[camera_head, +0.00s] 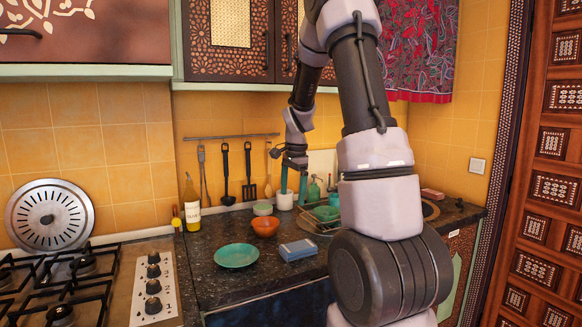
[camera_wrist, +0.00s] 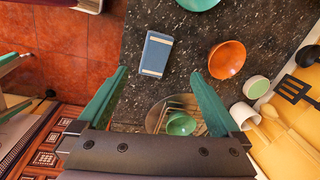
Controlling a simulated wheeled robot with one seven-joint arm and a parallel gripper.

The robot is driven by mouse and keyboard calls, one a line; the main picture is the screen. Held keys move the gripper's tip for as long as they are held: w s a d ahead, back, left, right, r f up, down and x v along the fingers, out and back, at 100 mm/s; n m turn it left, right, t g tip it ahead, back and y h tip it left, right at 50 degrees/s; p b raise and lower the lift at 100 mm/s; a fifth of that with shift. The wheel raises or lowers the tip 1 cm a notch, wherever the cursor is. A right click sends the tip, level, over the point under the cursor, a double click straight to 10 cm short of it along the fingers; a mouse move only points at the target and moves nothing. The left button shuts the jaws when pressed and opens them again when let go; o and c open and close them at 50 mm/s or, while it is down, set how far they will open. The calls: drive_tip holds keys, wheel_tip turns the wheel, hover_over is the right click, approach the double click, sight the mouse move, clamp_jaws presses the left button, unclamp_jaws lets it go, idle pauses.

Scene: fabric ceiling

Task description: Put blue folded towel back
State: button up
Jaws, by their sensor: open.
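The blue folded towel (camera_head: 298,250) lies flat on the dark speckled counter, to the right of the teal plate. In the wrist view the towel (camera_wrist: 156,54) shows as a small blue rectangle with pale stripes, beyond and between the fingertips. My gripper (camera_wrist: 158,72) is open, with its two teal fingers spread and nothing between them. In the head view my gripper (camera_head: 293,182) is at the back of the counter, above the dish rack area and apart from the towel. My arm hides part of the counter's right side.
A teal plate (camera_head: 237,255), an orange bowl (camera_head: 265,227), a small green bowl (camera_head: 262,209) and a bottle (camera_head: 192,205) stand on the counter (camera_head: 225,290). A dish rack (camera_wrist: 172,104) holds a green bowl. Utensils hang on the back wall; a stove (camera_head: 75,280) is at left.

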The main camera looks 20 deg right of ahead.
drive_tip(key=s+a+r+n+t, duration=0.3)
drive_tip(key=s+a+r+n, duration=0.3)
drive_tip(key=s+r, duration=0.65)
drive_tip(key=s+a+r+n+t, duration=0.1)
drive_tip(key=s+a+r+n, duration=0.1)
drive_tip(key=s, duration=0.4)
drive_tip(key=s+a+r+n+t+y, duration=0.1)
drive_tip(key=s+a+r+n, duration=0.2)
drive_tip(key=s, duration=0.3)
drive_tip(key=shift+a+r+t+y, duration=0.3)
drive_tip(key=shift+a+r+t, duration=0.1)
drive_tip(key=shift+a, duration=0.15)
